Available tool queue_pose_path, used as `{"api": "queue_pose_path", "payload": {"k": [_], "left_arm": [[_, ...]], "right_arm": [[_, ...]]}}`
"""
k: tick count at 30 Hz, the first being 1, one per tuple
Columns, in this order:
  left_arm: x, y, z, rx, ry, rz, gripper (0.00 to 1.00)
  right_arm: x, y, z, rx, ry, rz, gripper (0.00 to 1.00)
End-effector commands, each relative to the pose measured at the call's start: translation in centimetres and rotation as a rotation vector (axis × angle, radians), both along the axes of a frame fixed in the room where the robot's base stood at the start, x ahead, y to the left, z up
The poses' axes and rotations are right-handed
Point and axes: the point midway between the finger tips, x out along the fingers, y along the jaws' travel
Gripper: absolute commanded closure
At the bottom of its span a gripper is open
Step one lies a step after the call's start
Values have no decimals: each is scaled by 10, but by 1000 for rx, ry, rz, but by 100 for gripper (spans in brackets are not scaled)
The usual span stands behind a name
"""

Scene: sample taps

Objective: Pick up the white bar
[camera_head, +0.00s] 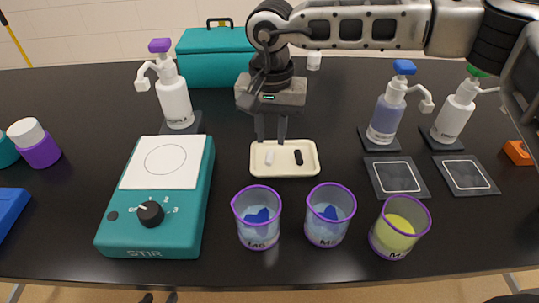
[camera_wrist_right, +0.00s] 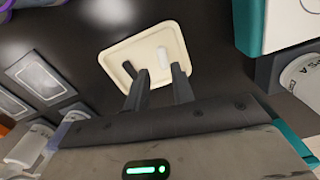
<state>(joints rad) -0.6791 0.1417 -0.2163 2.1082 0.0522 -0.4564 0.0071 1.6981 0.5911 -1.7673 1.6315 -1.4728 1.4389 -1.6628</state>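The white bar (camera_head: 269,157) lies in a cream tray (camera_head: 284,172) in the head view, left of a black bar (camera_head: 298,157). My right gripper (camera_head: 270,140) is open and empty, pointing down just above the tray's far edge. In the right wrist view, the white bar (camera_wrist_right: 163,57) shows between the open fingertips (camera_wrist_right: 153,68), closer to the right-hand finger and apart from it. The black bar (camera_wrist_right: 138,76) is partly hidden by the left-hand finger. Two dark tips of my left gripper (camera_head: 160,297) show, spread apart, at the bottom edge of the head view.
A teal stirrer (camera_head: 112,215) stands left of the tray. Beakers with blue liquid (camera_head: 258,224) (camera_head: 329,222) and yellow liquid (camera_head: 399,233) stand in front. Pump bottles (camera_head: 174,98) (camera_head: 387,115) (camera_head: 455,112) and a teal box (camera_head: 215,58) stand behind. Dark square pads (camera_head: 396,177) lie to the right.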

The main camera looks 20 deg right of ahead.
Motion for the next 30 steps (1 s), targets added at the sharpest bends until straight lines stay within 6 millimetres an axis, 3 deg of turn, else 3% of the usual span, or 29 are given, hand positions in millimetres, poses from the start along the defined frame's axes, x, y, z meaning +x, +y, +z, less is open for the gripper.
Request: {"api": "queue_pose_path", "payload": {"k": [12,20,23,30], "left_arm": [[1,2,7,20,-2,-5,64],[0,2,3,23,5,-7,64],[0,2,3,23,6,-7,64],[0,2,3,22,4,-7,64]], "right_arm": [[1,3,-49,-2,3,0,75],[1,3,-54,0,1,0,75],[1,3,-53,-1,0,0,98],[2,3,-53,-1,0,0,100]]}}
